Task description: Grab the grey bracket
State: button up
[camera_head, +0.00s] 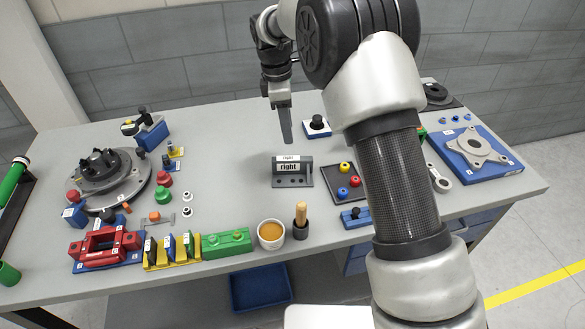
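A grey bracket (305,178) stands near the middle of the table. It has a flat base with holes and an upright part bearing labels that read "right". My gripper (287,138) points down above and behind the bracket in the picture, apart from it. Its fingers show edge-on as one narrow grey shape, so I cannot tell whether they are open or shut. Nothing visible hangs from it. My arm covers part of the table to the right of the bracket.
A tray with coloured knobs (333,185) stands close to the bracket's right. A blue block with a black knob (316,128) is behind. A cup (271,235) and a brush (301,220) stand in front. The table (230,170) is clear to the bracket's left.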

aim_at(292, 158)
jog(key=f, duration=0.7)
jog(key=shift+d, duration=0.4)
jog(key=shift+s+d+f, duration=0.1)
jog(key=shift+d+f, duration=0.05)
jog(key=shift+f, duration=1.15)
jog(key=shift+s+d+f, duration=0.1)
jog(key=shift+d+f, duration=0.05)
jog(key=shift+f, duration=1.15)
jog(key=shift+c, duration=0.4)
jog(key=shift+w, duration=0.1)
grip_shut()
